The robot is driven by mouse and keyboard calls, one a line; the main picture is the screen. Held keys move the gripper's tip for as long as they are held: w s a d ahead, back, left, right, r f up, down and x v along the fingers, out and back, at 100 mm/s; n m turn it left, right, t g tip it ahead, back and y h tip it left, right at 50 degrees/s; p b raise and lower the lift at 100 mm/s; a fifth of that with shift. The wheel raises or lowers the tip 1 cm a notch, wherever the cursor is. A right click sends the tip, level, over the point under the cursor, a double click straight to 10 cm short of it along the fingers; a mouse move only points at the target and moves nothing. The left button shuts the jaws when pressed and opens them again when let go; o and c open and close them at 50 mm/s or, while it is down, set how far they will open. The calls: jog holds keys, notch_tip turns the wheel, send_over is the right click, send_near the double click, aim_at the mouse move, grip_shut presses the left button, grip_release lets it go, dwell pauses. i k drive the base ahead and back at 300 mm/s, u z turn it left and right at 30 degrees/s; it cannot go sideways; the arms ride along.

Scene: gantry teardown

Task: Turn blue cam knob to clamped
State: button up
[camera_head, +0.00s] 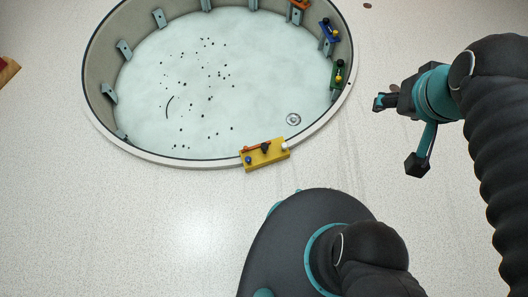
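A blue bracket (329,31) with a small yellow part and a dark part stands on the upper right rim of a round tub (130,152). A blue cam knob is too small to make out on it. A small blue round part (248,160) also shows at the left end of a yellow block (268,154) on the front rim. I cannot tell which way either is turned. My gripper (398,134) is right of the tub, apart from both. Its two dark-tipped fingers look spread, one to the left and one downward, with nothing between them.
A green bracket (338,74) and an orange one (298,10) flank the blue one on the rim. Several grey brackets line the inner wall. Dark specks and a drain (293,119) mark the tub floor. The pale floor (130,230) around is mostly clear.

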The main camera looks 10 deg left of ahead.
aim_at(266, 155)
jog(key=u, duration=3)
jog(key=k, duration=0.45)
jog(key=z, duration=1.35)
